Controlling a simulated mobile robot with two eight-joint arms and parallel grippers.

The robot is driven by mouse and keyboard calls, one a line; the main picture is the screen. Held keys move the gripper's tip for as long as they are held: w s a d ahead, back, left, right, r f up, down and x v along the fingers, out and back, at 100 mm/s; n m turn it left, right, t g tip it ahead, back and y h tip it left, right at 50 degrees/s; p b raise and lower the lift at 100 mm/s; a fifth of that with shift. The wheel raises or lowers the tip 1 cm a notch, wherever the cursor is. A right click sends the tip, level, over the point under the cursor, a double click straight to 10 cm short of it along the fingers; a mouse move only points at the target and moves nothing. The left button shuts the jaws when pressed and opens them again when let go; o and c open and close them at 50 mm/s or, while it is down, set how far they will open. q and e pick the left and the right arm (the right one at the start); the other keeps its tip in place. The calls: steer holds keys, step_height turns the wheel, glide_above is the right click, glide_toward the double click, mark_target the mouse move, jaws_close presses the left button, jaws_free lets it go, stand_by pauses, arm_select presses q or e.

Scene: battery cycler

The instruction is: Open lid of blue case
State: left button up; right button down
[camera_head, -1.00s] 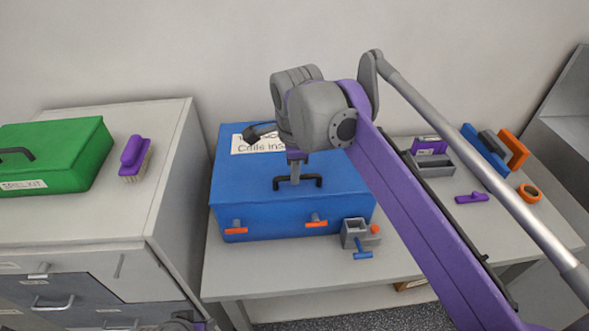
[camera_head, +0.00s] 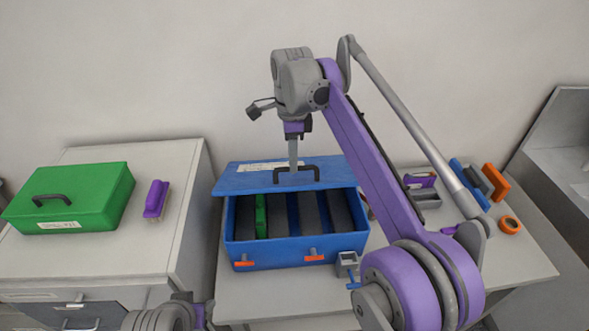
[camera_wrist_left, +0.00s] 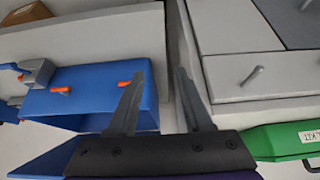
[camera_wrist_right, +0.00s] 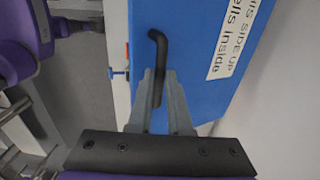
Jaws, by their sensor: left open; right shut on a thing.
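The blue case (camera_head: 285,249) stands on the right-hand table with two orange latches on its front. Its lid (camera_head: 243,181) is partly raised, tilted up at the front, and the inside shows dark slots, blue dividers and a green piece (camera_head: 261,216). My right gripper (camera_head: 293,167) is shut on the black lid handle (camera_head: 310,170); the handle (camera_wrist_right: 157,50) also shows between its fingers in the right wrist view. My left gripper (camera_wrist_left: 157,92) is open and empty; the case (camera_wrist_left: 85,95) is beside it in the left wrist view.
A green case (camera_head: 95,208) and a purple brush (camera_head: 156,199) are on the left cabinet (camera_head: 185,160). A small grey vise (camera_head: 347,266) stands at the blue case's front right corner. An orange tape roll (camera_head: 510,224) and other tools lie at the table's right.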

arm_select(q)
steer(key=shift+w+r+p, duration=0.25)
steer(key=shift+w+r, duration=0.05)
steer(key=shift+r, duration=0.3)
steer(key=shift+w+r+p, duration=0.25)
steer(key=shift+w+r, duration=0.05)
steer(key=shift+r, duration=0.3)
arm_select(e)
steer(key=shift+w+r, duration=1.15)
steer(key=shift+w, duration=0.3)
